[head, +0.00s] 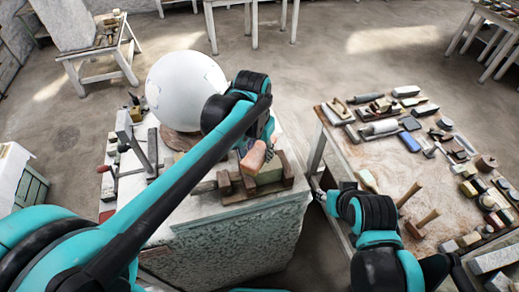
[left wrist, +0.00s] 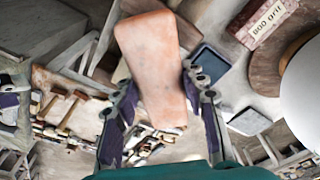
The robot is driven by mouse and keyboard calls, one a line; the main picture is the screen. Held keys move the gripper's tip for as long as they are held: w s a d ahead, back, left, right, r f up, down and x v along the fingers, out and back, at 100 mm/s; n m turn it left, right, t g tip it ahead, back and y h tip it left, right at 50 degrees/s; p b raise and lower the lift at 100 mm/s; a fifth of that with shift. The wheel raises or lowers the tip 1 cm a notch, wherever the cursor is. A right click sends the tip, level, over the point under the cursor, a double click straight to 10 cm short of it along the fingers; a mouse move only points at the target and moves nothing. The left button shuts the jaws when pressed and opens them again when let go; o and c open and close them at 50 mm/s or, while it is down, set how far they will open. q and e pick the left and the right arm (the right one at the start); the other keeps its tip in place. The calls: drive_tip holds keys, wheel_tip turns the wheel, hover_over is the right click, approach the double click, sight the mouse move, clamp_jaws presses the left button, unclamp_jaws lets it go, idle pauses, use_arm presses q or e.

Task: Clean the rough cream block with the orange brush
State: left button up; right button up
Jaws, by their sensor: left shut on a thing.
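The orange brush (head: 253,158) is in my left gripper; only its smooth, pale orange body shows clearly. In the left wrist view the orange brush (left wrist: 152,65) stands between the two fingers of my left gripper (left wrist: 163,115), which is shut on it. Its bristles cannot be made out. The cream block (head: 268,174) sits among brown wooden pieces on the stone pedestal, just below the brush and partly hidden by it. Whether they touch cannot be told. My right gripper (head: 319,192) is by the near edge of the tool table, its fingers too small to read.
A big white sphere (head: 185,85) stands on the pedestal (head: 240,240) behind my left arm. Hand tools lie at the pedestal's left side. The tool table (head: 375,155) at right is crowded with blocks, mallets and brushes. Open floor lies behind.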

sight(253, 159)
use_arm(q)
drive_tip(key=shift+s+a, duration=0.45)
drive_tip(key=shift+s, duration=0.4)
drive_tip(key=shift+s+a, duration=0.4)
drive_tip(key=shift+s, duration=0.45)
drive_tip(key=shift+w, duration=0.1)
drive_tip(key=shift+w+d+f, duration=0.1)
drive_tip(key=shift+w+d, duration=0.25)
drive_tip(key=shift+w, duration=0.3)
drive_tip(key=shift+w+d+r, duration=0.1)
drive_tip(key=shift+w+d, duration=0.25)
drive_tip(key=shift+w, duration=0.3)
drive_tip(key=shift+w+d+f, duration=0.1)
drive_tip(key=shift+w+d, duration=0.25)
drive_tip(key=shift+w, duration=0.3)
drive_tip(key=shift+s, duration=0.1)
drive_tip(key=shift+s+a+r+p, duration=0.3)
drive_tip(key=shift+s+r, duration=0.1)
drive_tip(key=shift+s, duration=0.1)
drive_tip(key=shift+s+a+r+p, duration=0.3)
drive_tip(key=shift+s+r, duration=0.1)
drive_tip(key=shift+s, duration=0.1)
drive_tip(key=shift+w+d+f, duration=0.1)
drive_tip(key=shift+f, duration=0.1)
drive_tip(key=shift+f+b, duration=0.6)
drive_tip(key=shift+b, duration=0.05)
